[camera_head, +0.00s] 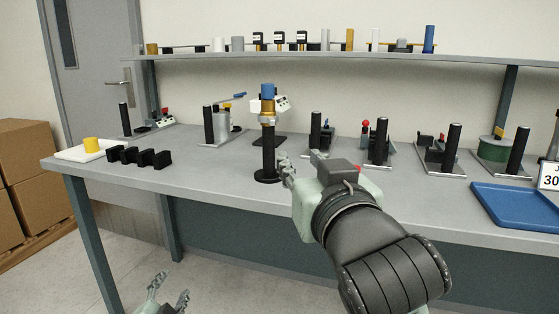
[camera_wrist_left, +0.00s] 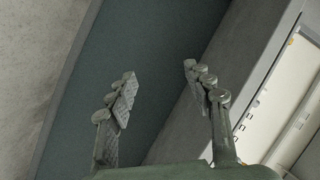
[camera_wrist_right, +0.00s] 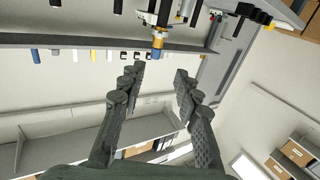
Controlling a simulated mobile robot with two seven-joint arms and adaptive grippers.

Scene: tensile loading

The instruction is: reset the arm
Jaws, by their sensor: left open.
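My right arm reaches over the bench's front edge, and its gripper (camera_head: 298,160) is just right of the black post stand (camera_head: 268,155). The stand carries a gold collar and a blue top piece (camera_head: 268,91). In the right wrist view the fingers (camera_wrist_right: 158,75) are apart with nothing between them, and the gold and blue piece (camera_wrist_right: 158,40) shows beyond the tips. My left gripper (camera_head: 168,290) is low in front of the bench, off the bench top. In the left wrist view its fingers (camera_wrist_left: 158,75) are apart and empty.
The grey bench (camera_head: 215,185) holds several black-post fixtures at the back and right. A blue tray (camera_head: 515,205) lies at the right. A white tray with a yellow cylinder (camera_head: 91,144) and several black blocks (camera_head: 138,157) are at the left. A shelf (camera_head: 330,57) runs above. Cardboard boxes (camera_head: 25,170) stand at far left.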

